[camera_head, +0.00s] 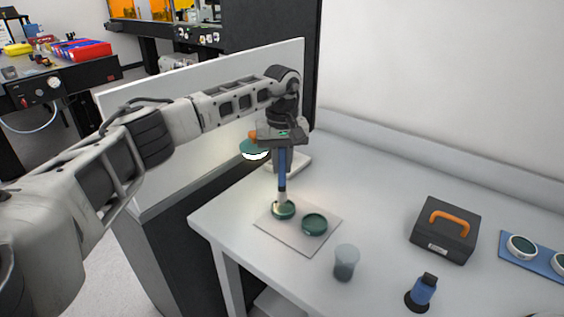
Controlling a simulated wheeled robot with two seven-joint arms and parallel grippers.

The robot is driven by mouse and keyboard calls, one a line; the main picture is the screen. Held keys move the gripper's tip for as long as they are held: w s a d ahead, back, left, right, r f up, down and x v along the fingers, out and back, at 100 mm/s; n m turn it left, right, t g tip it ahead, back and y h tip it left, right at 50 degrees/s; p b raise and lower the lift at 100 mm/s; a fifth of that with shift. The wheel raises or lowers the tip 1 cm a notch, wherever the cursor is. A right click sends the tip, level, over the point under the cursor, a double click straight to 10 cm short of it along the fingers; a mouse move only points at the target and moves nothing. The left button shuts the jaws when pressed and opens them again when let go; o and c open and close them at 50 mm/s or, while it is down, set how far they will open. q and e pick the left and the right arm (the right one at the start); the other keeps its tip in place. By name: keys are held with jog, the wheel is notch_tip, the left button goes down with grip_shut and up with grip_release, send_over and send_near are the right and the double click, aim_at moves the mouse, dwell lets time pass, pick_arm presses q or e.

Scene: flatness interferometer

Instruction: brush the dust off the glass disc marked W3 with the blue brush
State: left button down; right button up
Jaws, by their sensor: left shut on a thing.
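My left gripper (283,160) comes in from the left and points down over the table, shut on the blue brush (282,180). The brush is upright, and its pale bristles are at the top of a green glass disc (284,211); whether they touch it I cannot tell. A second green glass disc (314,223) lies to the right of it. Both discs lie on a pale square mat (302,244). No marking is readable on either disc, so I cannot tell which is W3. Dust is too small to make out. My right gripper is out of view.
A blue tray (533,259) holds round pieces. A green-and-white disc with an orange part (255,150) is behind my gripper.

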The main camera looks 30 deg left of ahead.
pick_arm(q)
jog(key=shift+f, duration=0.45)
jog(key=shift+s, duration=0.1)
dwell(0.4)
jog(key=shift+s+d+r, duration=0.1)
jog(key=shift+s+d, duration=0.05)
jog(key=shift+d, duration=0.05)
jog(key=shift+s+d+p, duration=0.4)
jog(key=shift+s+d, duration=0.2)
jog(key=shift+d, duration=0.1)
jog(key=shift+s+d, duration=0.15)
dwell(0.4)
